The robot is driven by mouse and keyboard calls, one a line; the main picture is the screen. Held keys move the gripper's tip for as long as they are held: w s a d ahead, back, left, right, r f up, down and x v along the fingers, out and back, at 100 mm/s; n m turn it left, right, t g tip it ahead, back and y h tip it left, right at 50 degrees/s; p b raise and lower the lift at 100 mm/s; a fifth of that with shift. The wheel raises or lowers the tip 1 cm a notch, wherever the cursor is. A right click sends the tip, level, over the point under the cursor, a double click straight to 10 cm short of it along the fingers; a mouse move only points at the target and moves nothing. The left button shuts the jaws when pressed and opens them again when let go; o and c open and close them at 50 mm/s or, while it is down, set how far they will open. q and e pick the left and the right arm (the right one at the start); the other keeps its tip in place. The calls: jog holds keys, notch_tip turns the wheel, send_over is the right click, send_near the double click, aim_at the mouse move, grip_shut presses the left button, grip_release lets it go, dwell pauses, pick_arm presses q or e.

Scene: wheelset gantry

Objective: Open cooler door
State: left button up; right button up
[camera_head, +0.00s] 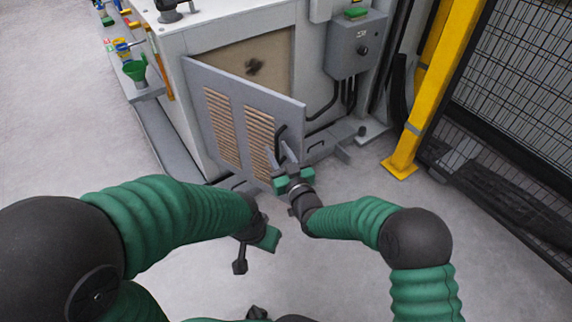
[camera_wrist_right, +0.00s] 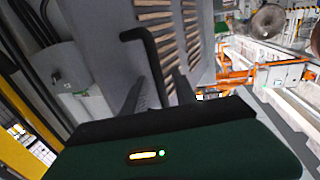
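The cooler door (camera_head: 239,118) is a grey panel with two slatted vents. It stands ajar, swung out from the cabinet, its free edge towards the right and a tan interior (camera_head: 255,72) showing behind it. Its black bent handle (camera_head: 280,135) is near the free edge and also shows in the right wrist view (camera_wrist_right: 150,50). My right gripper (camera_head: 280,153) is at the handle, its fingers spread apart. In the right wrist view the handle's bar runs down between the fingers (camera_wrist_right: 160,90); contact cannot be told. My left gripper (camera_head: 254,252) hangs low, away from the door, its fingers unclear.
A grey control box (camera_head: 356,45) is on the cabinet right of the opening. A yellow post (camera_head: 430,90) and black mesh fence (camera_head: 515,80) stand at the right. A low grey base (camera_head: 335,140) juts out below. The floor in front is clear.

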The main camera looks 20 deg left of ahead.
jog(key=p+v, duration=0.5)
jog(key=v, duration=1.1)
